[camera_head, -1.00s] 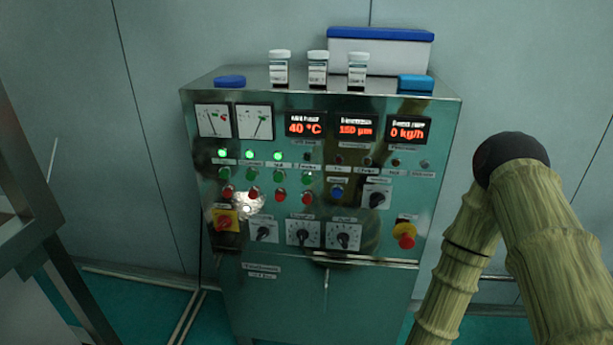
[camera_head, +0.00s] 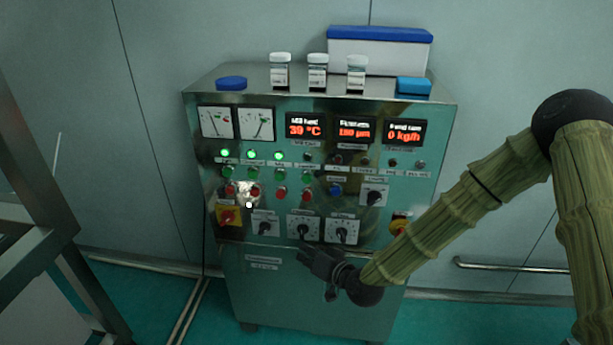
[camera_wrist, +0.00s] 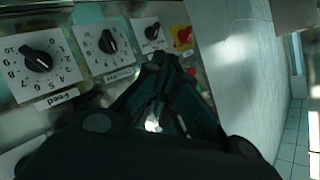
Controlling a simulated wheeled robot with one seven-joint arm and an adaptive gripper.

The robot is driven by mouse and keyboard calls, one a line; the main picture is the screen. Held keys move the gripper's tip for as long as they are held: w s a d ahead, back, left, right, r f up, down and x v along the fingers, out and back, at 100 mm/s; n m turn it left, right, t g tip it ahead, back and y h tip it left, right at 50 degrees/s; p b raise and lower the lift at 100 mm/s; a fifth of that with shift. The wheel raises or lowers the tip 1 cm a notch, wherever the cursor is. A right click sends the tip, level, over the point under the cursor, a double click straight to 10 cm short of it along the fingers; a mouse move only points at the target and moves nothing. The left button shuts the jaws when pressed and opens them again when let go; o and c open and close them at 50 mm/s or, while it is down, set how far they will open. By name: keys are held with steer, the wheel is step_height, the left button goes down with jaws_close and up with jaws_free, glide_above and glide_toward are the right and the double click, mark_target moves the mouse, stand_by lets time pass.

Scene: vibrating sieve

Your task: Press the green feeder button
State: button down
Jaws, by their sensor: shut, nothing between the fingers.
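The green buttons (camera_head: 279,175) form a row on the upper left of the steel control cabinet, above a row of red buttons (camera_head: 281,191). Their labels are too small to read, so I cannot tell which one is the feeder button. My gripper (camera_head: 305,257) is shut and empty, in front of the cabinet just below the dials. It is lower than the green buttons and apart from them.
Black dials (camera_head: 303,229) and a yellow-red switch (camera_head: 228,216) lie below the buttons. A second yellow-red switch (camera_head: 400,224) is partly behind my arm. Jars (camera_head: 318,78) and a blue-lidded box (camera_head: 380,52) stand on the cabinet. A metal frame (camera_head: 45,215) is at left.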

mark_target(307, 179)
steer(key=w+a+r+t+y+p, duration=0.1)
steer(key=w+r, duration=0.4)
steer(key=r, duration=0.5)
steer(key=shift+a+r+t, duration=0.35)
steer(key=shift+a+t, duration=0.1)
steer(key=shift+t, duration=0.05)
steer(key=shift+w, duration=0.1)
steer(key=shift+w+d+b, duration=0.15)
steer(key=shift+w+b, duration=0.1)
steer(key=shift+w, duration=1.95)
steer(key=shift+w+d+b, duration=0.1)
steer(key=shift+w+b, duration=0.15)
steer(key=shift+w, duration=1.95)
steer(key=shift+w, duration=0.1)
steer(key=shift+w+b, duration=0.3)
steer(key=shift+b, duration=0.15)
